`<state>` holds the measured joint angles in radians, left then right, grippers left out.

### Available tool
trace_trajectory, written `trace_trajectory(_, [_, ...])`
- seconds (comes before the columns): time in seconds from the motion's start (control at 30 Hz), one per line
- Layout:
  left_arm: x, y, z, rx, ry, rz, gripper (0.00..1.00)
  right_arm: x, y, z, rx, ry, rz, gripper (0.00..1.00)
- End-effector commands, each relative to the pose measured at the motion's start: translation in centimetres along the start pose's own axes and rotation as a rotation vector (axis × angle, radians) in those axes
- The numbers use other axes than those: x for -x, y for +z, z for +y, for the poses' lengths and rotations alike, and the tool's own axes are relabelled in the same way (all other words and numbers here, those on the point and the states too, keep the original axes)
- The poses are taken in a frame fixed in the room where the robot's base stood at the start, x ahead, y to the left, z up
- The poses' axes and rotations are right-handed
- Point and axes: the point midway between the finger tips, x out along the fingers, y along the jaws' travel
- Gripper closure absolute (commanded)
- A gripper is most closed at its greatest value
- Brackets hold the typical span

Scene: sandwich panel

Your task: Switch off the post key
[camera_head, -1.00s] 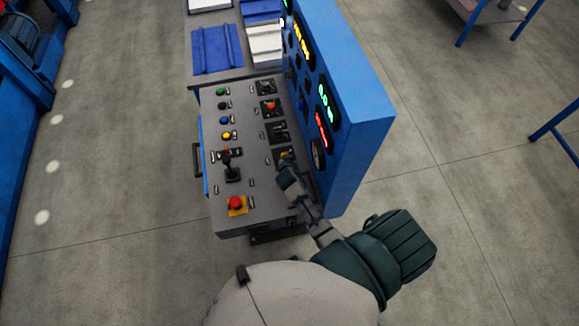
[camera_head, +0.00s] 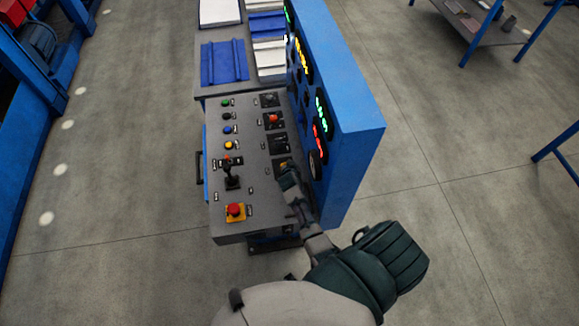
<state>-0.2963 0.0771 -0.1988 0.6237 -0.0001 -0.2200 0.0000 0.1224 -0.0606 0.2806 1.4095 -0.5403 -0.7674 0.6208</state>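The control panel (camera_head: 262,211) stands in front of me, with a right-hand column of dark square switches. These are a far one (camera_head: 269,100), one with a red knob (camera_head: 273,120), a dark one (camera_head: 278,144) and a near one with a yellowish part (camera_head: 284,163). I cannot tell from the labels which is the post key. My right gripper (camera_head: 287,176) is at the near switch and partly covers it; contact is unclear. Its fingers are too small to judge. My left gripper is not in view.
A red emergency button (camera_head: 235,210) on a yellow base and a black joystick (camera_head: 232,178) are left of my gripper. Several coloured buttons line the panel's left side. A tall blue display wall (camera_head: 352,135) rises close on the right. Open floor lies on both sides.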

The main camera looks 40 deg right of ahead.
Motion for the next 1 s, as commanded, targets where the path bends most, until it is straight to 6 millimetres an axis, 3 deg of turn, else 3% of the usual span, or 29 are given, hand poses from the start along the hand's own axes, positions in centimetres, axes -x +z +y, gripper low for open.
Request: trace_trajectory(1.0, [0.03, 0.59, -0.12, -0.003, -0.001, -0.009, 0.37, -0.07, 0.0, 0.02, 0.0, 0.0, -0.001, 1.0])
